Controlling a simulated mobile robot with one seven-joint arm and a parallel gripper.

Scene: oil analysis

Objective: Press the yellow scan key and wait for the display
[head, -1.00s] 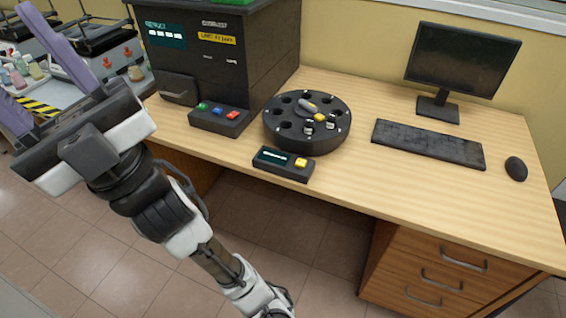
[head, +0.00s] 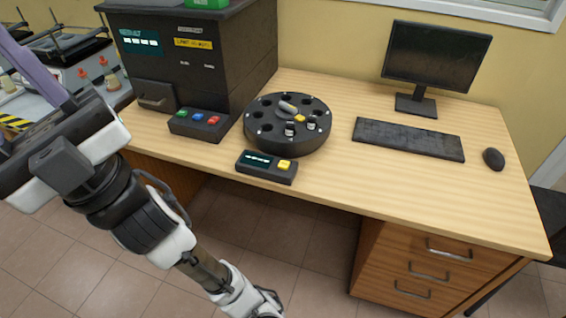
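The yellow scan key (head: 284,165) is on the right end of a small black box (head: 266,176) at the desk's front edge. The box's small display (head: 257,159) shows light marks too small to read. My gripper (head: 50,130) is at the left, in front of the desk and well apart from the key. Its fingertips cannot be made out clearly, so I cannot tell if it is open or shut.
A black round carousel (head: 285,147) with a few vials stands behind the box. A dark analyser (head: 240,60) and a panel with green, blue and red buttons (head: 200,130) are to its left. A monitor (head: 436,58), keyboard (head: 408,139) and mouse (head: 493,159) are at right.

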